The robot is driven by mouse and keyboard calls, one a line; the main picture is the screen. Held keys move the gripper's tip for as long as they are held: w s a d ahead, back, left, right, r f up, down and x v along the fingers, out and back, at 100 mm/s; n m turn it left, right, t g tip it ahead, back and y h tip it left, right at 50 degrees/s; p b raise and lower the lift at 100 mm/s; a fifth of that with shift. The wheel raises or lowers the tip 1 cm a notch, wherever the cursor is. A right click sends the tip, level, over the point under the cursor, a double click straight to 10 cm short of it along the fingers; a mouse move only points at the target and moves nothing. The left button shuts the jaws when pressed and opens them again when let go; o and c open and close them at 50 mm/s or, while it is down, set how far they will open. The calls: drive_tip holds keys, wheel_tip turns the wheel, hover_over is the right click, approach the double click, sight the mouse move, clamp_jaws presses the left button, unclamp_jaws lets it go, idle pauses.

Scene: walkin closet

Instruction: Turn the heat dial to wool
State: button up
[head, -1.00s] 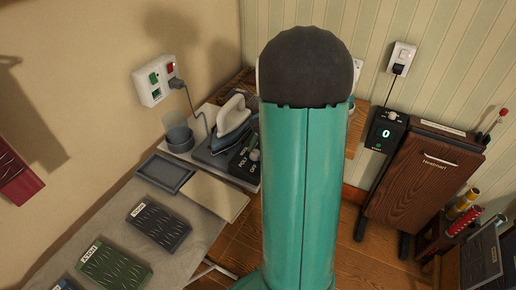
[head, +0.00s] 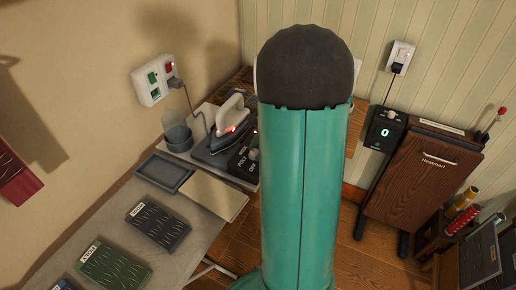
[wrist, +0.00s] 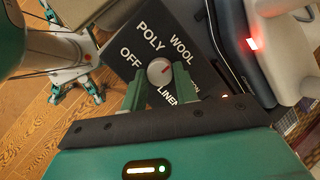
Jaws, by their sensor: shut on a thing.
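The heat dial (wrist: 160,72) is a round pale knob with a red mark on a black panel (wrist: 205,72) labelled OFF, POLY, WOOL and LINEN. In the wrist view, the red mark points up and right, toward the WOOL label (wrist: 181,50). My gripper (wrist: 159,85) is shut on the dial, with one green finger on each side. In the head view, the panel (head: 243,160) lies beside the iron, and my arm hides the gripper. The iron (head: 232,133) sits on its stand with a red light lit.
A cream board (head: 214,195), a grey tray (head: 165,172) and dark and green ridged pads (head: 158,222) lie on the table. A wall socket (head: 153,82) feeds the iron's cord.

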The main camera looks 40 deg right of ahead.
drive_tip(key=o, duration=1)
drive_tip(key=shift+c, duration=0.2)
drive_tip(key=v, duration=1.3)
drive_tip(key=shift+r, duration=0.4)
drive_tip(key=shift+s+d, duration=0.1)
drive_tip(key=s+a+r+n+h, duration=0.1)
drive_tip(key=s+a+n, duration=0.1)
drive_tip(key=a+n, duration=0.4)
drive_tip(key=s+a+r+n+t+h, duration=0.1)
drive_tip(key=a+n, duration=0.6)
drive_tip(key=a, duration=0.8)
drive_tip(key=s+a+r+n+t+h, duration=0.1)
drive_tip(key=s+a+r+n+h, duration=0.1)
drive_tip(key=a+n, duration=0.4)
drive_tip(key=s+a, duration=0.1)
drive_tip(key=a, duration=0.4)
drive_tip(key=shift+s+a+r+n, duration=0.2)
drive_tip(key=shift+s+r+n, duration=0.1)
drive_tip(key=shift+s+r, duration=0.1)
